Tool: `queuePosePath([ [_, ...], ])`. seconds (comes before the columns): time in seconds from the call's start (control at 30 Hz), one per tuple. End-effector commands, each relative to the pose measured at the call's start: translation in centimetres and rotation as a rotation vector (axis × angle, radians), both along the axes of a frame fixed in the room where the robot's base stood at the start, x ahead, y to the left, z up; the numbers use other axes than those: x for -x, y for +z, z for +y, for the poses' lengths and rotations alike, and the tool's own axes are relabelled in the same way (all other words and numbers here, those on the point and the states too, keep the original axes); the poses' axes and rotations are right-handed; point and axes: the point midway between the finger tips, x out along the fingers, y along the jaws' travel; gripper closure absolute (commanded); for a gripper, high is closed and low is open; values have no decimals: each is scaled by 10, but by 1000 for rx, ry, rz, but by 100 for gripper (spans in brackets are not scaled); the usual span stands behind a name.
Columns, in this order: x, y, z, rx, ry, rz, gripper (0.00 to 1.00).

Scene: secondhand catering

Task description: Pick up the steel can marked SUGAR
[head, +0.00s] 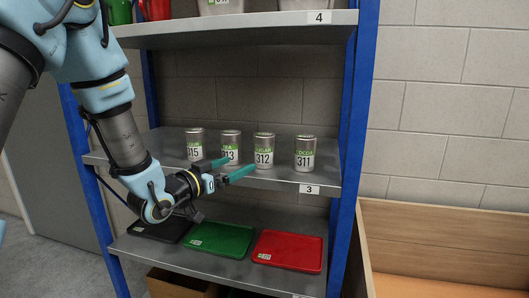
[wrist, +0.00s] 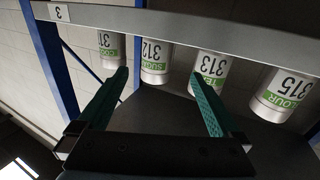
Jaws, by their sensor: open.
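The steel can marked SUGAR (head: 264,150), numbered 312, stands upright on the shelf marked 3 (head: 150,145), third from the left in the head view. In the wrist view, where the picture is turned over, the SUGAR can (wrist: 155,60) shows between the fingertips and beyond them. My gripper (head: 240,167) is open and empty at the front of this shelf, its teal fingers pointing toward the cans. In the wrist view the gripper (wrist: 158,76) has nothing between its fingers. I cannot tell the exact gap to the can.
Can 313 (head: 231,148) and can 311 (head: 305,154) stand on either side of the SUGAR can, with small gaps. Can 315 (head: 195,145) is farther left. A blue post (head: 356,110) bounds the right. Green (head: 219,238) and red (head: 288,250) trays lie below.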

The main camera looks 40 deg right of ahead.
Motion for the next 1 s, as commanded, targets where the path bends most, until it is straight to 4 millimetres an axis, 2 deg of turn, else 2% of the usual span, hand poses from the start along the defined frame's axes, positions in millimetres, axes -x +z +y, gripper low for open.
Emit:
queuePosePath([
  [0.2,-4,4,-34,6,-6,-1,0],
  [0.47,-8,4,-55,4,-3,-1,0],
  [0.73,-10,9,-92,4,-2,-1,0],
  [0.83,-12,8,-100,4,-1,-1,0],
  [1.0,-12,6,-103,3,-1,0,0],
])
